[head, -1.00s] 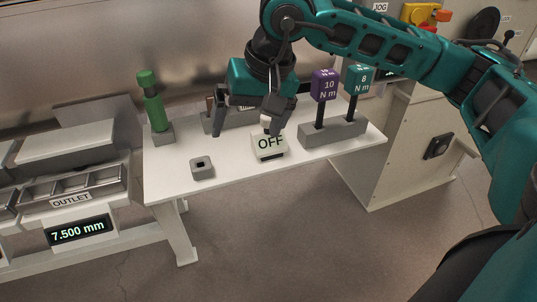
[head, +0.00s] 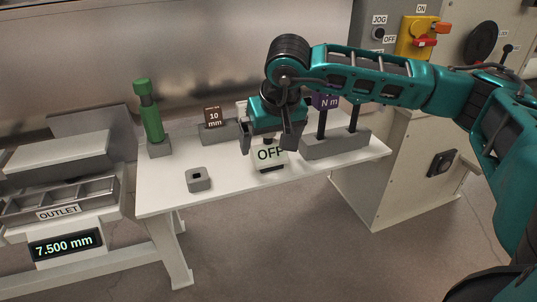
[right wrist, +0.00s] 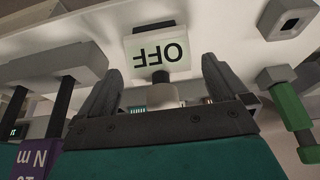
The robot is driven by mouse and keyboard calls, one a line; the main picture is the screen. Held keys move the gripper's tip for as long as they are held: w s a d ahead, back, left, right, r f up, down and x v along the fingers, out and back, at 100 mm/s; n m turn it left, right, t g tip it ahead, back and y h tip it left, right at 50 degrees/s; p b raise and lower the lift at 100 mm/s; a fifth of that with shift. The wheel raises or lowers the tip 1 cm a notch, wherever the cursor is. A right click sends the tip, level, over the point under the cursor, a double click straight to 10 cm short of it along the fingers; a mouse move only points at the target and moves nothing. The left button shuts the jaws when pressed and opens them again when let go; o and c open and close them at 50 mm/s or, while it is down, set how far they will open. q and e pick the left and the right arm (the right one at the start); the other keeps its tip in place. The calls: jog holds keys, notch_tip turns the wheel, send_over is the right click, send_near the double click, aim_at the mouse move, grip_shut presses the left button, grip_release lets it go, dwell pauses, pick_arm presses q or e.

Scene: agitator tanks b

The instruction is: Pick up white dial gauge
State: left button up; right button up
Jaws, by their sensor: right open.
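The white dial gauge (head: 268,158), with a display reading OFF, sits on the white table near its front edge. It also shows in the right wrist view (right wrist: 157,50), with a pale round part and dark stem reaching back between my fingers. My right gripper (head: 268,145) is open above and behind the display, with one finger on each side. In the right wrist view the right gripper (right wrist: 161,75) has clear gaps between its fingers and the gauge. The gripper hides the gauge's upper part in the head view. My left gripper is not in view.
A grey stand (head: 336,143) with two upright tools is close right of the gripper. A small grey square socket (head: 199,179) lies left on the table. A green-handled tool (head: 148,112) and a brown 10 mm block (head: 212,117) stand behind.

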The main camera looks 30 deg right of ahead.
jog(key=x, duration=0.2)
jog(key=shift+w+f, duration=0.15)
jog(key=shift+f, duration=0.15)
jog(key=shift+c, duration=0.5)
jog(key=c, duration=0.9)
jog(key=shift+r, duration=0.1)
jog(key=shift+c, duration=0.2)
